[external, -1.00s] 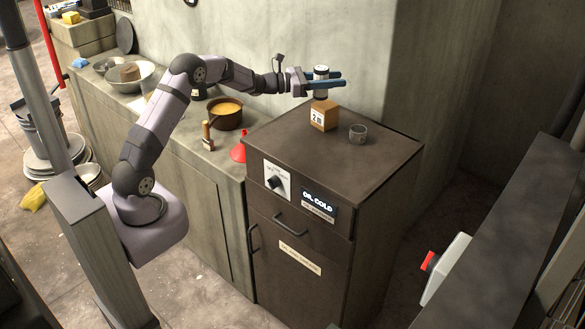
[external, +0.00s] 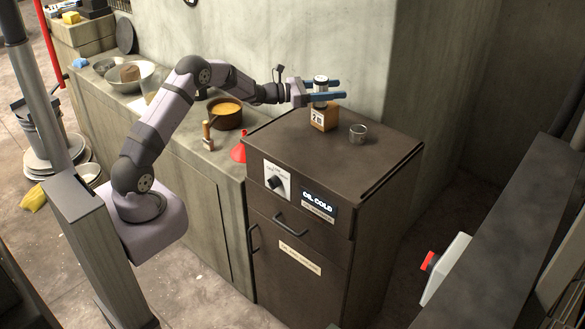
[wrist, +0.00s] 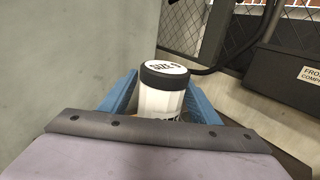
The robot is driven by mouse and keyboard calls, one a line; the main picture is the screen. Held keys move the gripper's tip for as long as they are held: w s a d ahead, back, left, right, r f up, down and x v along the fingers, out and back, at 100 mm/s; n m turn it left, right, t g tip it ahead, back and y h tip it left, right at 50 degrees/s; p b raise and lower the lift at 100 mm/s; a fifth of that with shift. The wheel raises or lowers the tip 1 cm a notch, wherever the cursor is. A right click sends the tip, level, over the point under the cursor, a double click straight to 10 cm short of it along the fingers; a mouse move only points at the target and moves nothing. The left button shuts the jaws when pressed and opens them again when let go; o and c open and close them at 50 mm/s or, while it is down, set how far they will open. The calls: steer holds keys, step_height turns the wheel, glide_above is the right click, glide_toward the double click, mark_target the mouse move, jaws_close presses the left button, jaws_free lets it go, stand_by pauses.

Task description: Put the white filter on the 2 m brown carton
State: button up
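The white filter (external: 320,87), a short white cylinder with dark bands and a printed top, stands upright between the blue fingers of my gripper (external: 324,90). It also shows in the wrist view (wrist: 161,97), with one finger on each side. My gripper (wrist: 161,98) looks shut on it. The 2 m brown carton (external: 323,119), with a white label, sits on the dark cabinet top directly under the filter. The filter's lower end is at or just above the carton's top; I cannot tell if they touch.
A small grey cup (external: 358,134) stands right of the carton on the cabinet (external: 335,160). The wall rises close behind the carton. The cabinet's front top is clear.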

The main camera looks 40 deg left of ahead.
steer(key=shift+r, duration=0.2)
steer(key=b+v, duration=0.4)
steer(key=v, duration=0.8)
